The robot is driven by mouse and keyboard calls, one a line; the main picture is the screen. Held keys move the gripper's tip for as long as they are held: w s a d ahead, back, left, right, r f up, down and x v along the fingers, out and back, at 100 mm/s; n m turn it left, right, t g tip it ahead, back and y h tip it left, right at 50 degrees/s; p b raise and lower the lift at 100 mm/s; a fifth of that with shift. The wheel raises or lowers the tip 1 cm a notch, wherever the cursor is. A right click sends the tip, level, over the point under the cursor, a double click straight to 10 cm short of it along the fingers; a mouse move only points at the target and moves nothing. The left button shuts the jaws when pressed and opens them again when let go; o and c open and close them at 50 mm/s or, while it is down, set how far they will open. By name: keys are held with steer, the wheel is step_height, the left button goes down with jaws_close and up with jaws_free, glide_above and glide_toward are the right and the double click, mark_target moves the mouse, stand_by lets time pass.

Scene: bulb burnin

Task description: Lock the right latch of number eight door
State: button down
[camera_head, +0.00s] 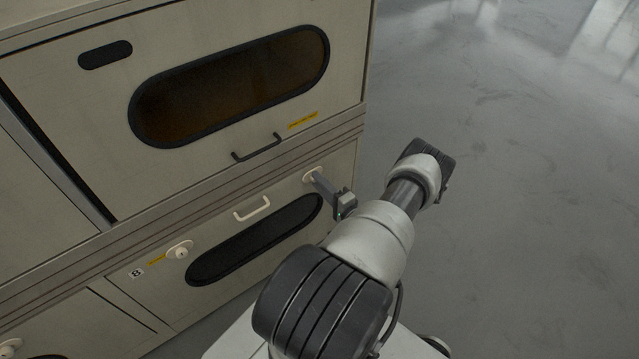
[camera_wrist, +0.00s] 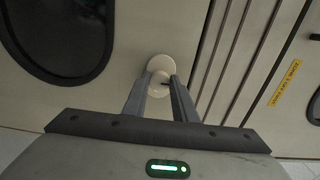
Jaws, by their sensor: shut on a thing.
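The number eight door (camera_head: 225,225) is the lower cream panel in the head view, with a small "8" label (camera_head: 136,273) at its left end. Its left latch (camera_head: 180,251) is a round cream knob on a disc. Its right latch (camera_head: 309,175) is a similar disc at the upper right corner of the door. My gripper (camera_head: 318,178) is at the right latch. In the wrist view the gripper's fingers (camera_wrist: 160,92) are shut on the knob of the right latch (camera_wrist: 162,70). The fingers hide part of the knob, and I cannot tell its turn angle.
A cream handle (camera_head: 252,209) and a dark oval window (camera_head: 255,240) are on the same door. Above is a larger door with a dark handle (camera_head: 256,147) and brown window (camera_head: 235,85). Open grey floor (camera_head: 520,200) lies to the right.

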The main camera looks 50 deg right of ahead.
steer(key=c, duration=1.4)
jaws_free()
steer(key=shift+c, duration=0.2)
steer(key=p+v, duration=0.2)
steer(key=v, duration=1.5)
steer(key=shift+s, duration=0.2)
steer(key=shift+a, duration=0.1)
